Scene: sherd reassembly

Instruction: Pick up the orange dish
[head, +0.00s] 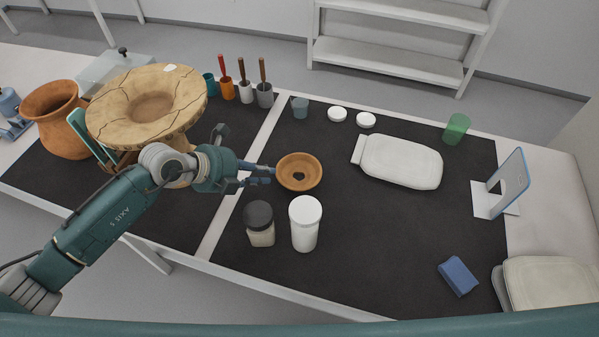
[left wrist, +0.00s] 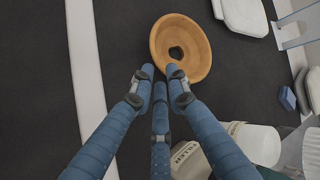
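The orange dish (head: 299,162) is round and shallow, with a dark irregular spot or hole at its centre. It sits upright on the black mat, near the middle of the head view. In the left wrist view the dish (left wrist: 194,36) is at the top, just beyond the fingertips. My left gripper (head: 259,174) is left of the dish with its blue fingers pointing at it. My right gripper is not in view.
A dark-lidded jar (head: 260,225) and a white jar (head: 305,224) stand close in front of the dish. A large cracked vessel (head: 150,105) is behind my left arm. A white padded bag (head: 400,162) lies right.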

